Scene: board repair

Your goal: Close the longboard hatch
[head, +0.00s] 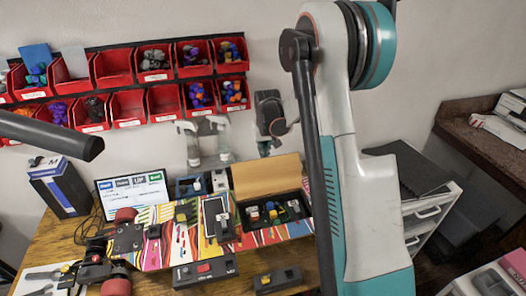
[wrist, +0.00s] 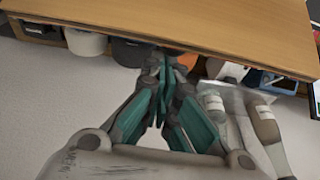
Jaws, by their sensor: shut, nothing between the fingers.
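The longboard (head: 155,245) lies across the workbench with its colourful striped deck showing. Its hatch (head: 267,177) is a light wooden panel standing raised and tilted at the back of an open compartment (head: 287,210) that holds small coloured parts. My gripper (head: 264,152) is behind and just above the hatch's upper edge, pointing down. In the wrist view, a wide wooden panel (wrist: 200,25), seemingly the hatch, fills the top. The shut, empty fingertips (wrist: 166,58) are close to its edge; I cannot tell whether they touch.
Two spray bottles (head: 191,143) stand by the wall behind the bench, near my gripper. Red bins (head: 128,108) hang on the wall above. A screen (head: 132,192) and a dark box (head: 60,188) stand at the left. Dark devices (head: 205,271) lie along the front.

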